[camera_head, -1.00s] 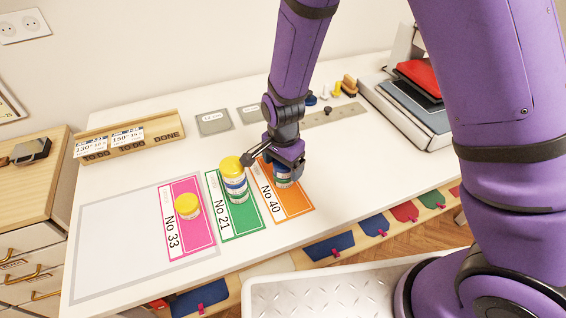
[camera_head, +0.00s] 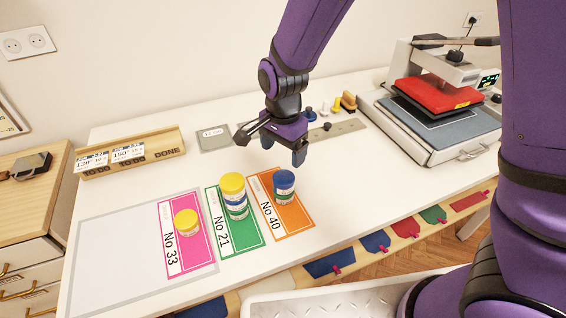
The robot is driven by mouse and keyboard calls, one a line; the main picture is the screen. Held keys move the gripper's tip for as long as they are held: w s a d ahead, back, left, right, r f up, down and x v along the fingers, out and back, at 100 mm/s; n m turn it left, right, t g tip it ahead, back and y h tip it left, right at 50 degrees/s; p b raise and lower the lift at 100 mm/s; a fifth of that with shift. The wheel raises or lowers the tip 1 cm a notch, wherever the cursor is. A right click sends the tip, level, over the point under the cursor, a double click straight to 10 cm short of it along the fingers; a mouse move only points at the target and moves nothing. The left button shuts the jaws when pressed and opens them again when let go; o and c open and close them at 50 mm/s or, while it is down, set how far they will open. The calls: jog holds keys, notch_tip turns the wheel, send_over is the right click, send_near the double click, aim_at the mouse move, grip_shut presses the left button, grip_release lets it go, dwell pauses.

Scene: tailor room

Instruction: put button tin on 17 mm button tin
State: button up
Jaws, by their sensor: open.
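A blue-lidded stack of tins (camera_head: 284,186) stands upright on the orange No 40 card (camera_head: 291,219). A taller stack with a yellow lid (camera_head: 233,194) stands on the green No 21 card (camera_head: 240,242). A single yellow-lidded tin (camera_head: 187,223) sits on the pink No 33 card (camera_head: 190,257). The tin sizes are too small to read. My gripper (camera_head: 270,153) is open and empty, above and behind the No 40 stack and apart from it.
A wooden rack (camera_head: 160,146) with labels stands at the back left. A heat press (camera_head: 440,85) with a red top stands at the right. A ruler (camera_head: 335,131) and small tools lie behind the cards. The grey-bordered mat's left part (camera_head: 115,245) is clear.

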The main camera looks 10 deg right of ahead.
jog(key=shift+r, duration=0.8)
jog(key=s+d+r+n+t+y, duration=0.1)
jog(key=s+d+r+n, duration=0.1)
jog(key=d+r, duration=0.55)
jog(key=s+d+r+n+t+y, duration=0.1)
jog(key=s+d+r+n, duration=0.2)
jog(key=d+r, duration=0.5)
jog(key=s+d+r+n+t+h, duration=0.1)
jog(key=s+d+r+n, duration=0.1)
jog(key=s+d+r, duration=0.2)
jog(key=s+d+r+n+t+h, duration=0.1)
jog(key=s+d+r, duration=0.3)
jog(key=s, duration=0.5)
jog(key=shift+s+d+n+t, duration=0.25)
jog(key=shift+d+n+t, duration=0.35)
jog(key=shift+n, duration=0.1)
